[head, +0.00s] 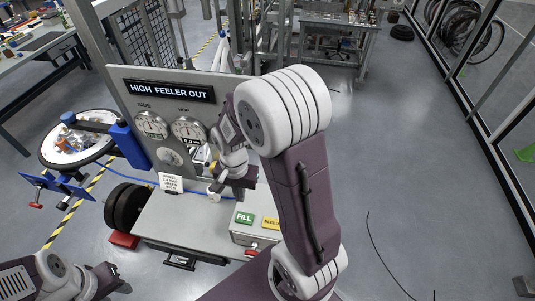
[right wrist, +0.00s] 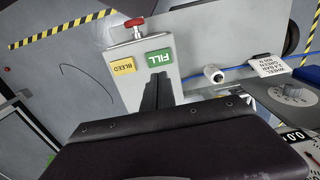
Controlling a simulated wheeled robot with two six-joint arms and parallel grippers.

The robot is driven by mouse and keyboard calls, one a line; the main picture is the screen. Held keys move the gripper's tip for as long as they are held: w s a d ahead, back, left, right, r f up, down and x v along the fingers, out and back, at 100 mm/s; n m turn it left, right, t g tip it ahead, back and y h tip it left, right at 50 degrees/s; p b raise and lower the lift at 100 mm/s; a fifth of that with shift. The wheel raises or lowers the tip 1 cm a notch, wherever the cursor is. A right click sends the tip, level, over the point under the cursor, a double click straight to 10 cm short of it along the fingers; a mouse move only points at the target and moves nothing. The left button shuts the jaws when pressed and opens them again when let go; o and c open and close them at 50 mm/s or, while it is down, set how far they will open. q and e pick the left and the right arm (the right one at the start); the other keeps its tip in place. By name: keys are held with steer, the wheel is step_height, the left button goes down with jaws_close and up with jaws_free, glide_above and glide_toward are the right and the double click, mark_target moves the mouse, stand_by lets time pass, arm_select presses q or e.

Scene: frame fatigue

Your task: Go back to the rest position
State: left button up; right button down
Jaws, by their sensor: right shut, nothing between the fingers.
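My right arm reaches over the grey test bench. Its gripper (head: 237,186) is in front of the gauge panel (head: 235,88), above the bench top and near the green FILL label (head: 244,218). In the right wrist view the right gripper's dark fingers (right wrist: 157,92) are together with nothing between them, seen against the box that carries the FILL (right wrist: 158,57) and yellow BLEED (right wrist: 123,66) labels. My left gripper (head: 118,281) is low at the left of the head view, over the floor and away from the bench. Its jaw gap is not clear.
The panel reads HIGH FEELER OUT and carries dials (head: 151,125). A red-handled valve (head: 252,252) is at the bench front. A white cup-like fitting (head: 214,192) is near the right gripper. Open floor (head: 410,180) lies at right.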

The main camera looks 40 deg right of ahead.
arm_select(q)
steer(key=shift+s+a, duration=0.1)
steer(key=shift+s, duration=0.2)
arm_select(e)
steer(key=shift+s+a+r, duration=0.15)
steer(key=shift+s+r, duration=0.1)
steer(key=shift+s, duration=0.05)
arm_select(q)
steer(key=shift+w, duration=0.1)
arm_select(e)
steer(key=shift+w, duration=0.15)
